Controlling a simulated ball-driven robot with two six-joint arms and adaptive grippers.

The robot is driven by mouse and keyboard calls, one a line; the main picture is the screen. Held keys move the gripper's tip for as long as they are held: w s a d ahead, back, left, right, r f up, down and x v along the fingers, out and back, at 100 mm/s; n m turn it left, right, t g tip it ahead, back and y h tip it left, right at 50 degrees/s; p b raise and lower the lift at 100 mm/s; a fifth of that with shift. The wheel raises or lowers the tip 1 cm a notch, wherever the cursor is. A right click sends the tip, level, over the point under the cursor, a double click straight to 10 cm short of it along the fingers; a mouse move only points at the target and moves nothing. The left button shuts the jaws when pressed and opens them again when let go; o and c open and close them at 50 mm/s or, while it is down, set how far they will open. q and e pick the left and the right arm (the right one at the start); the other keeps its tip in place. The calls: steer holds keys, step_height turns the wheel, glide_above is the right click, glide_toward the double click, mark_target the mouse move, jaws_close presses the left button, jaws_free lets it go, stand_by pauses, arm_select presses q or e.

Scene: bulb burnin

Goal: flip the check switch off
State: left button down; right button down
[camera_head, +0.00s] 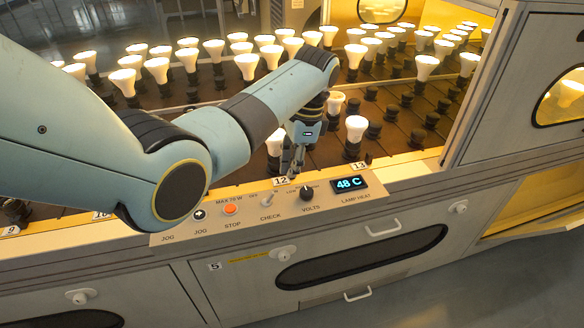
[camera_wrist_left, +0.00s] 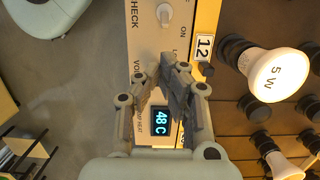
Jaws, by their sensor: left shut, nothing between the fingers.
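The check switch (camera_head: 267,200) is a small pale toggle on the cream control panel (camera_head: 235,225), above the word CHECK and left of the black VOLTS knob (camera_head: 306,193). In the left wrist view the toggle (camera_wrist_left: 164,15) shows at the top, near the word ON; its tilt is too small to tell surely. My left gripper (camera_head: 291,172) is shut and empty, just above the panel's back edge near the number 12 plate, right of the switch and apart from it. In the left wrist view its fingertips (camera_wrist_left: 166,62) are below the toggle. My right gripper is not in view.
The lamp heat display (camera_head: 349,184) reads 48 C at the right. Behind the panel stand several lit bulbs (camera_head: 355,127) in dark sockets. A clear glass edge and the cabinet frame (camera_head: 480,90) rise at the right.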

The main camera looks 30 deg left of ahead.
mark_target(284, 201)
arm_select(q)
steer(key=f, duration=0.2)
steer(key=f+b, duration=0.1)
steer(key=f, duration=0.1)
steer(key=s+a+f, duration=0.1)
steer(key=f, duration=0.2)
steer(key=shift+f, duration=0.1)
